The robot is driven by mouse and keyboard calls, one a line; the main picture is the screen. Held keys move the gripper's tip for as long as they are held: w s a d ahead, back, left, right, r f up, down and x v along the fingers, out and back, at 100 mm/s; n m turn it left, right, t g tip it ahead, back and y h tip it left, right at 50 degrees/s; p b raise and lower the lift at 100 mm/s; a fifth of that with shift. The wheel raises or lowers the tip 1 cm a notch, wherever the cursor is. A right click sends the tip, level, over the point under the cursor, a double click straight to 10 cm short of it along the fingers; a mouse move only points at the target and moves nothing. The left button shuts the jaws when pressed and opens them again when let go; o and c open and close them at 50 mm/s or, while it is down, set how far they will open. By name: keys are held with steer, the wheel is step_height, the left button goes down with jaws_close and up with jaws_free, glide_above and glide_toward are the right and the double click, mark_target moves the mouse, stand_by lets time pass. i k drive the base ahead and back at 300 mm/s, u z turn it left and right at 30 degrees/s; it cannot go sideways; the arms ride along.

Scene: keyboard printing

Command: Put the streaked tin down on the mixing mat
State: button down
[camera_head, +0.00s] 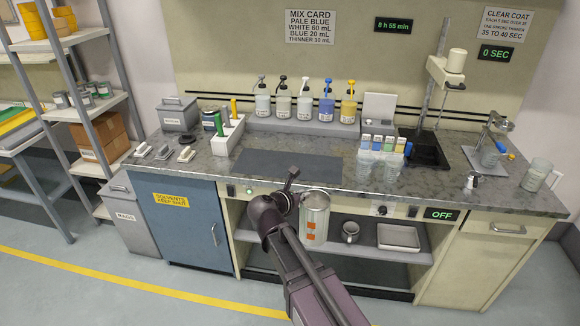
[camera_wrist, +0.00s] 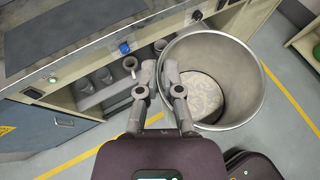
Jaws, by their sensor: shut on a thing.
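The streaked tin (camera_head: 314,222) is a silver, open-topped can with orange marks on its side. My gripper (camera_head: 292,190) is shut on it at its left side and holds it upright in front of the bench's front edge. In the wrist view my gripper (camera_wrist: 160,78) has its fingers at the tin's near wall, and the tin (camera_wrist: 250,75) shows a pale streaked pattern at its bottom. The mixing mat (camera_head: 285,165), a dark grey rectangle on the worktop, lies behind the tin and is bare. It also shows in the wrist view (camera_wrist: 60,30).
A white rack (camera_head: 228,140) with green and yellow tools stands left of the mat. Several pump bottles (camera_head: 304,103) line the back. Plastic cups (camera_head: 378,166) and small coloured cartons stand to the right. Below is an open shelf (camera_head: 350,247) with a mug (camera_head: 350,232) and a tray.

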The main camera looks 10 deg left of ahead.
mark_target(317, 168)
steer(key=u, duration=0.05)
steer(key=i, duration=1)
steer(key=z, duration=0.05)
